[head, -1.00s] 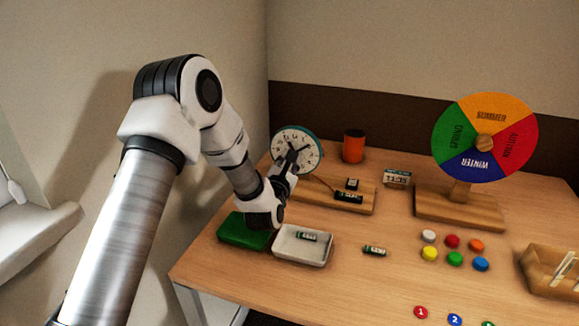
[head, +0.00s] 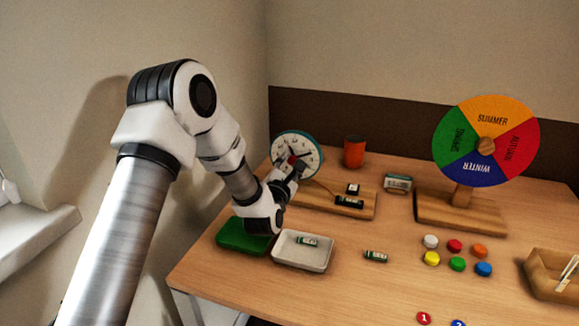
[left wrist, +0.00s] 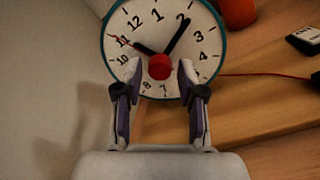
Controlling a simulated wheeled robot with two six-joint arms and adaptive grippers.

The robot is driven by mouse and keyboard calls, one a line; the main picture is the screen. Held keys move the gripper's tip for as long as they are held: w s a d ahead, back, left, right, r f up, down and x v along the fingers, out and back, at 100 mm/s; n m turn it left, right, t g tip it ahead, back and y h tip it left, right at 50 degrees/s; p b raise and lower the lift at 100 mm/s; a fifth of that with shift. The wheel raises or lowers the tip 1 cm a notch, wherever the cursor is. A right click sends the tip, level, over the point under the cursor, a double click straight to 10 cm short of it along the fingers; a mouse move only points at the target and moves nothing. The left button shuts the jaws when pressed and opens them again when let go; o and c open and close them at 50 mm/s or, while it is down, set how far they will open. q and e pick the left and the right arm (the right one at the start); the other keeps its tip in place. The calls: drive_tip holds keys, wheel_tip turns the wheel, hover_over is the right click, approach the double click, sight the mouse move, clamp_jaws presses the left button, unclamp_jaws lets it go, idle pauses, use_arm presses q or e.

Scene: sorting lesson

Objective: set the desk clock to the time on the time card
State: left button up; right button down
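The desk clock (head: 306,147), round with a white face and teal rim, stands at the back left of the desk. In the left wrist view the clock (left wrist: 198,52) has a long black hand near 2, a short one near 10 and a thin red hand near 11. A red knob (left wrist: 160,67) sits at its middle. My left gripper (head: 292,165) is at the clock's front. In the left wrist view its fingers (left wrist: 160,72) are open on either side of the knob, with gaps. A small card block (head: 397,183) may be the time card; its print is unreadable. My right gripper is out of view.
A wooden board (head: 328,207) with a battery holder and red wire lies by the clock. An orange cup (head: 354,151) stands behind. A green tray (head: 241,240) and white tray (head: 285,256) are in front. The season wheel (head: 486,141) stands right, near coloured counters.

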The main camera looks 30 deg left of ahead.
use_arm(q)
drive_tip(key=v, duration=1.2)
drive_tip(key=shift+w+d+r+n, duration=0.1)
drive_tip(key=shift+w+n, duration=0.1)
drive_tip(key=shift+n, duration=0.4)
drive_tip(key=shift+w+d+n, duration=0.1)
drive_tip(key=shift+w+n, duration=0.1)
drive_tip(key=shift+n, duration=0.4)
drive_tip(key=w+a+n+p, duration=0.1)
drive_tip(key=w+p, duration=0.1)
drive_tip(key=w, duration=0.1)
drive_tip(key=w+a+n+p, duration=0.1)
drive_tip(key=w+n+p, duration=0.1)
drive_tip(key=w+p, duration=0.1)
drive_tip(key=w+a+n+h+p, duration=0.1)
drive_tip(key=w+a+p, duration=0.1)
drive_tip(key=w, duration=0.3)
drive_tip(key=shift+r+n+p, duration=0.15)
drive_tip(key=shift+n+p, duration=0.15)
drive_tip(key=shift+p, duration=0.1)
clamp_jaws()
